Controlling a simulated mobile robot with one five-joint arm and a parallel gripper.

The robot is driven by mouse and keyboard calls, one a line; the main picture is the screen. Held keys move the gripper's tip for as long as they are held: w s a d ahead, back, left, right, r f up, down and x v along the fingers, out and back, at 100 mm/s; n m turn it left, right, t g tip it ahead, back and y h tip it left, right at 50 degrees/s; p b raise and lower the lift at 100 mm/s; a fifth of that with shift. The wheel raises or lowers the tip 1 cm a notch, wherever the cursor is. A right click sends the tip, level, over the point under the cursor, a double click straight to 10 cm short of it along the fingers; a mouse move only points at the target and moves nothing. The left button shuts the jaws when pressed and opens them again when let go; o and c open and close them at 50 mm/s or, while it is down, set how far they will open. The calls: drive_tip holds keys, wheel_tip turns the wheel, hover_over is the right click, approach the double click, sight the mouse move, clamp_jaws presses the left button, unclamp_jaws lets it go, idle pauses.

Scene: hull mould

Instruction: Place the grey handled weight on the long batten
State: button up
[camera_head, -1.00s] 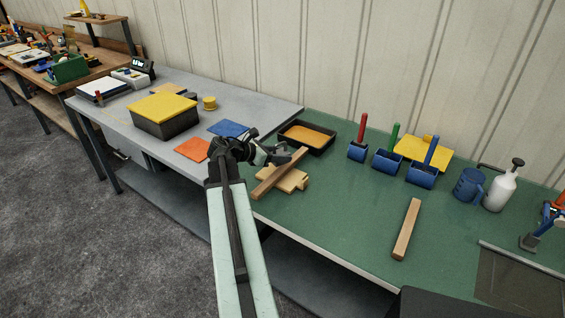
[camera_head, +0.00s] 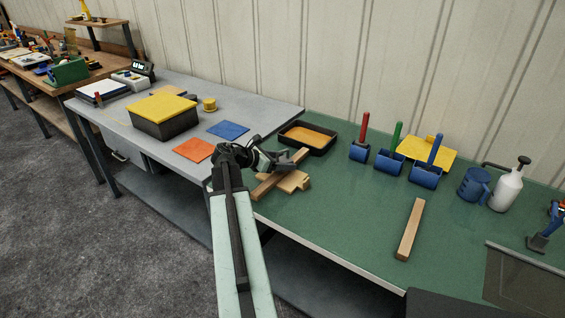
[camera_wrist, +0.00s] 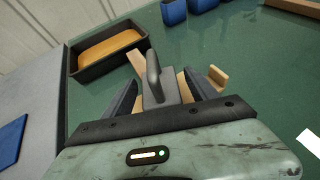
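The grey handled weight (camera_wrist: 154,82) shows in the wrist view between my two dark fingers, its handle standing up. My gripper (camera_wrist: 160,88) appears open, with gaps beside the weight and wood showing on its right. The long batten (camera_head: 266,187) lies across a pale wooden piece (camera_head: 295,182) on the green bench; its far end (camera_wrist: 136,60) shows just beyond the weight in the wrist view. The weight is over the batten; whether it touches is hidden. In the head view my gripper (camera_head: 285,160) is above the batten and hides most of the weight.
A black tray with orange content (camera_head: 308,138) stands close behind my gripper. Another wooden bar (camera_head: 410,230) lies to the right. Blue-headed tools (camera_head: 388,162), a blue mug (camera_head: 474,185) and a white bottle (camera_head: 506,189) stand farther right. The green bench between is clear.

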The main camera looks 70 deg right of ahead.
drive_tip(key=shift+r, duration=0.1)
drive_tip(key=shift+w+a+r+p, duration=0.15)
drive_tip(key=shift+r+p, duration=0.1)
drive_tip(key=shift+p, duration=0.1)
drive_tip(key=p+v, duration=0.4)
drive_tip(key=v, duration=0.7)
drive_tip(key=shift+a+p, duration=0.2)
drive_tip(key=shift+p, duration=0.2)
drive_tip(key=shift+w, duration=0.15)
